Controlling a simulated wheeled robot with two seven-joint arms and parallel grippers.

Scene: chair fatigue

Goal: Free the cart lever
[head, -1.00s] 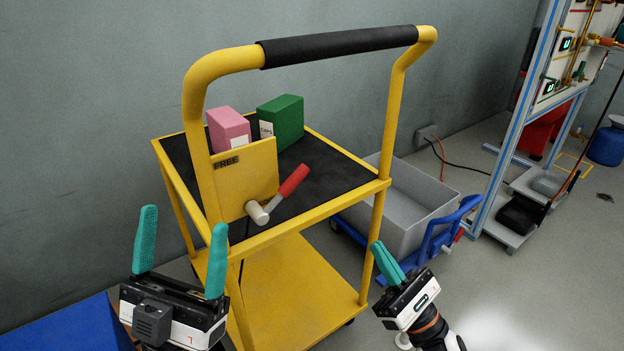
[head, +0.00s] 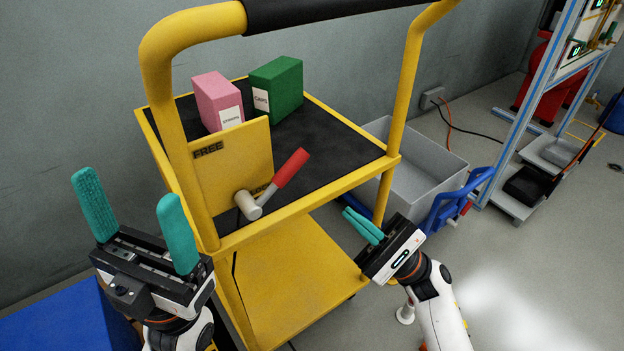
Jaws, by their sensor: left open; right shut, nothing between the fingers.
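The yellow cart (head: 285,218) stands in front of me with a black top shelf and a black-gripped push handle. The cart lever (head: 289,169) has a red grip and a pale round hub, mounted on a yellow plate (head: 232,168) marked FREE at its upper left. The lever slants up to the right, away from the FREE mark; a second label by the hub is partly hidden. My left gripper (head: 131,212) is open and empty, left of the plate and lower. My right gripper (head: 362,226) is shut and empty, right of the lever, near the cart's right post.
A pink box (head: 216,99) and a green box (head: 277,88) stand on the top shelf. A grey bin (head: 410,178) on a blue trolley (head: 455,205) is behind the cart's right side. A blue surface (head: 65,318) lies lower left.

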